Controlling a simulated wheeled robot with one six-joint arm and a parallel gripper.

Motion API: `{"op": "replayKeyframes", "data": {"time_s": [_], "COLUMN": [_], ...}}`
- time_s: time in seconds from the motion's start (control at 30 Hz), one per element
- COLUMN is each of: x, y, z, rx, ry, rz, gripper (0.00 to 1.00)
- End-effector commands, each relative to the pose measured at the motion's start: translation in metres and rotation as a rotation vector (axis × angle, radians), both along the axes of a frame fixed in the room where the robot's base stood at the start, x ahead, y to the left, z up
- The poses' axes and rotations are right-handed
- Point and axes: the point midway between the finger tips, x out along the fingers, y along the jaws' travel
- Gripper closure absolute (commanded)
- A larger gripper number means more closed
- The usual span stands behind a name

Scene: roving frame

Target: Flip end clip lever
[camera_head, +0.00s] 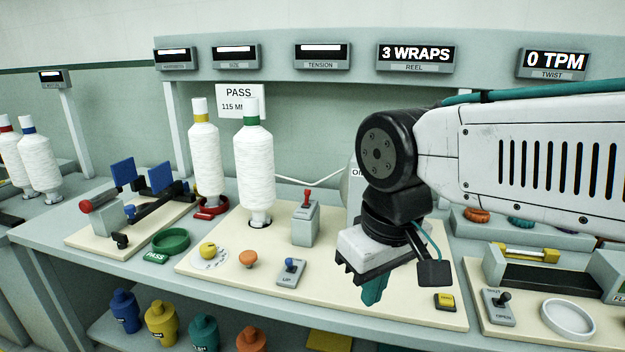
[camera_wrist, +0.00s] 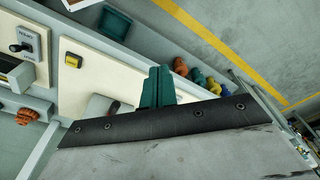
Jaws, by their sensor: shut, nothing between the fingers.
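A small grey lever plate (camera_head: 499,308) with a black-knobbed lever (camera_head: 504,297) stands on the right-hand cream board. It is marked OPEN at its near edge, with a smaller word at its far edge that seems to read SHUT. A plate with a black lever (camera_wrist: 25,44) also shows at the left of the wrist view. I cannot tell for certain that this is the end clip lever. My gripper (camera_head: 373,292) hangs above the middle board, left of this plate and apart from it. Its teal fingers (camera_wrist: 157,86) are together and empty.
A yellow button (camera_head: 445,301) lies between my gripper and the lever plate. A white ring dish (camera_head: 568,319) and a yellow bar (camera_head: 525,252) are near the plate. Another lever (camera_head: 291,269), marked UP, and a red-topped lever box (camera_head: 306,222) stand left of my gripper.

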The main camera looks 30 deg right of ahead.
Motion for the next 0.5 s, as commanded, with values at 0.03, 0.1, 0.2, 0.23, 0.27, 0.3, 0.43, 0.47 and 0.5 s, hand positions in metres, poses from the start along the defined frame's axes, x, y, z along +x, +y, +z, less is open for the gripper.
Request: {"op": "replayKeyframes", "data": {"time_s": [0.03, 0.1, 0.2, 0.23, 0.27, 0.3, 0.43, 0.47, 0.5], "x": [0.0, 0.0, 0.003, 0.006, 0.009, 0.017, 0.057, 0.069, 0.088], "y": [0.0, 0.0, 0.0, 0.0, 0.0, -0.001, -0.009, -0.01, -0.012], "z": [0.0, 0.0, 0.002, 0.005, 0.008, 0.013, 0.041, 0.049, 0.059], "rx": [0.0, 0.0, 0.001, 0.002, 0.005, 0.008, 0.028, 0.034, 0.042], "ry": [0.0, 0.0, 0.002, 0.003, 0.005, 0.008, 0.023, 0.028, 0.034], "rz": [0.0, 0.0, -0.002, -0.003, -0.005, -0.008, -0.032, -0.037, -0.045], "gripper": [1.0, 1.0, 1.0, 1.0, 1.0, 1.0, 1.0, 1.0, 1.0]}}
